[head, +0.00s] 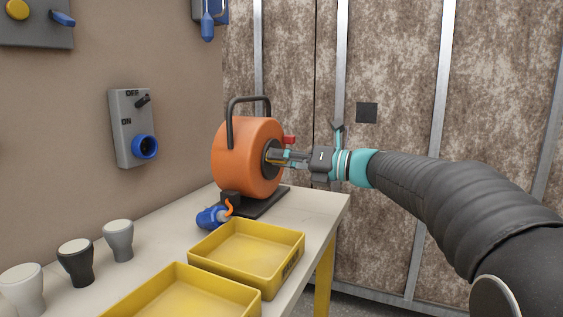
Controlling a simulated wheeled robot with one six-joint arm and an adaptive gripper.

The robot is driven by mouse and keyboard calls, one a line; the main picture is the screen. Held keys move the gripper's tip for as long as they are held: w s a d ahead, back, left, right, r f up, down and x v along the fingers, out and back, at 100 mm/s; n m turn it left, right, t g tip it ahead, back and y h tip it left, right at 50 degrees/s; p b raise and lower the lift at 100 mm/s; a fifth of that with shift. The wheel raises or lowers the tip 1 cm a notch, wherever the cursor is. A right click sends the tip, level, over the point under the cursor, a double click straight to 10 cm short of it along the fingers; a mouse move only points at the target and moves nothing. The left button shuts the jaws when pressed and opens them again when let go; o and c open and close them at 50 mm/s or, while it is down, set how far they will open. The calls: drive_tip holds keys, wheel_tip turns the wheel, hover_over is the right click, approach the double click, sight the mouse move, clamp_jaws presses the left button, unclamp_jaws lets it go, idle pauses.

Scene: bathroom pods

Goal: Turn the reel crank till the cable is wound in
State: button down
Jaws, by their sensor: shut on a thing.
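An orange cable reel (236,158) with a black carrying handle (231,122) stands on a dark base (266,203) at the far end of the table. A blue plug (211,217) on a short orange length of cable (230,206) lies at the foot of the reel. My gripper (280,157) reaches in from the right to the reel's hub side. Its fingers are shut on the crank, which they mostly hide. A small red part (290,140) shows just above the fingers. The winding inside the drum is hidden.
Two yellow trays, a far one (293,239) and a near one (180,268), sit on the table (325,213) in front of the reel. Several cups (118,240) line the left. A switch box (131,128) with a blue socket is on the wall.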

drive_tip(key=shift+w+r+m, duration=0.1)
drive_tip(key=shift+r+m, duration=0.1)
drive_tip(key=shift+m, duration=0.2)
drive_tip(key=c, duration=1)
unclamp_jaws()
drive_tip(key=shift+d, duration=0.1)
drive_tip(key=v, duration=1.2)
